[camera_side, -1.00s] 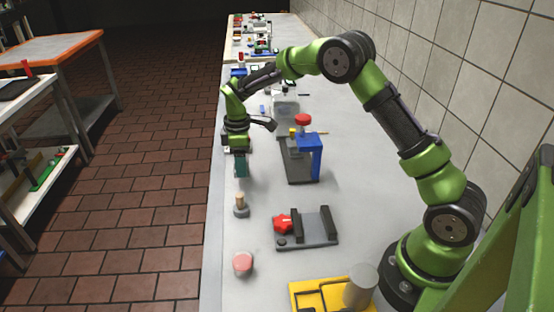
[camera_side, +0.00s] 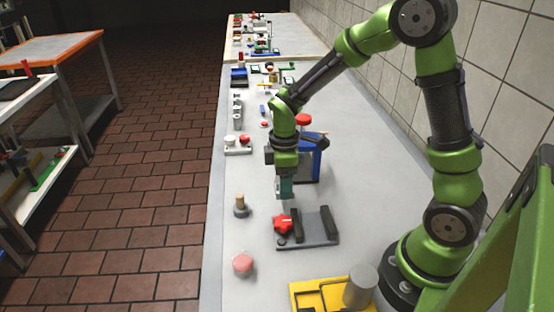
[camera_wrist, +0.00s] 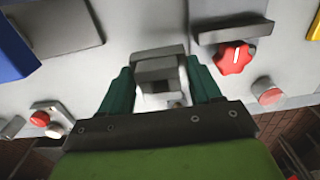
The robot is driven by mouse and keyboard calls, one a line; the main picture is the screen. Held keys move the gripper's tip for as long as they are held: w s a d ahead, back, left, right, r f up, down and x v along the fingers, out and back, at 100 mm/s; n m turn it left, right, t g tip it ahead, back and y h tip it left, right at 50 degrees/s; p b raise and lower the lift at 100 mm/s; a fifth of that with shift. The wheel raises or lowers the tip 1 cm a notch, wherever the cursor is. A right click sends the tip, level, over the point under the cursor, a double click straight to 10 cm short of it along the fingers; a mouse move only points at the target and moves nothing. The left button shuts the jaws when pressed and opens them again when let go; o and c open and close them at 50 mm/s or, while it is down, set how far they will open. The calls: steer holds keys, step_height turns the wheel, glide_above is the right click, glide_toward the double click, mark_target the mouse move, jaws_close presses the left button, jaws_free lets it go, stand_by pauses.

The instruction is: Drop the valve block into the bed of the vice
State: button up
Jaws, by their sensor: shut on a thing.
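The valve block (camera_wrist: 160,68) is a grey block between the teal fingers in the wrist view. My gripper (camera_side: 285,190) is shut on it and holds it above the bench. In the side view the block is small and hard to make out beneath the fingers. The vice (camera_side: 318,229) has a grey bed between two dark upright jaws and a red star knob (camera_side: 283,224) on its left. My gripper is just behind and left of the vice, above it. Part of the vice (camera_wrist: 235,32) shows at the upper right of the wrist view.
A blue press (camera_side: 309,165) with a red top stands behind the vice, partly hidden by my arm. A wooden-topped peg (camera_side: 241,206) and a red button (camera_side: 243,263) are to the left. A yellow tray (camera_side: 305,291) with a grey cylinder (camera_side: 361,288) is in front.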

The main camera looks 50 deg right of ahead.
steer(key=shift+r, duration=0.1)
steer(key=s+a+r, duration=0.2)
steer(key=s+r, duration=0.3)
steer(key=s, duration=0.5)
steer(key=shift+s+a, duration=0.3)
steer(key=shift+a, duration=0.05)
steer(key=shift+f, duration=3.15)
